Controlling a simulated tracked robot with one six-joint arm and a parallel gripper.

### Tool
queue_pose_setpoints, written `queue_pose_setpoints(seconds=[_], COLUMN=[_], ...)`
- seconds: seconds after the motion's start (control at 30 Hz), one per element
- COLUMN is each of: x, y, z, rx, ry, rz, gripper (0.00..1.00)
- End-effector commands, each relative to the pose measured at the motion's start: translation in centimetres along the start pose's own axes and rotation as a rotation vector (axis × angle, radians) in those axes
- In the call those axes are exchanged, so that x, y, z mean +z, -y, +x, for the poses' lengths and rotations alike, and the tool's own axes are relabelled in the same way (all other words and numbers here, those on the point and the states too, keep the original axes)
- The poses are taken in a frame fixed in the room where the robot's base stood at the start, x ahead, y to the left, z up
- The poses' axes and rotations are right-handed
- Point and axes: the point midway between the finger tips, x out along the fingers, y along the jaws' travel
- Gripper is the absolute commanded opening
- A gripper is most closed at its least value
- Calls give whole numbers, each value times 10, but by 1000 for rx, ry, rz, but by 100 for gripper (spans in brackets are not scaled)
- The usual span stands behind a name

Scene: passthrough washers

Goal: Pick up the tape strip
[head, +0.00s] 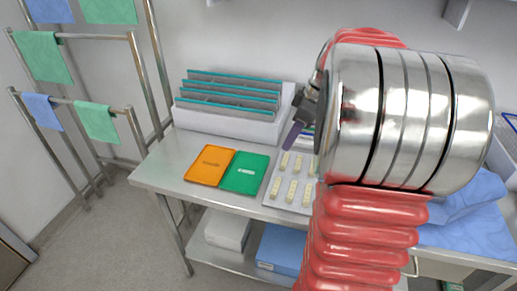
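Several small cream strips (292,188) lie in rows on a grey tray (271,192) on the metal table. They may be the tape strips, but they are too small to tell for sure. My gripper (297,128) is small and dark above the tray's far left part, mostly hidden by my arm. A dark purple piece shows at its lower end; I cannot tell whether it is a finger or a held thing. My silver and red arm hides the tray's right part.
A white rack (225,121) with grey-teal dividers stands behind. Blue cloth (465,215) lies at right. Towel rails (88,102) stand at left. The lower shelf holds a white box (228,232) and a blue box (279,248).

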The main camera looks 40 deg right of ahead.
Motion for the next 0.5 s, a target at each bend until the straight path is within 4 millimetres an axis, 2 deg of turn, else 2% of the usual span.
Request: queue_pose_setpoints(seconds=[0.03, 0.1, 0.2, 0.5], x=[13, 26, 40, 47], y=[-14, -29, -43, -51], z=[2, 3, 4, 4], rx=[-8, -15, -20, -22], ry=[-10, -26, -42, -54], rz=[-11, -38, -66, -89], gripper=[27, 27, 27, 27])
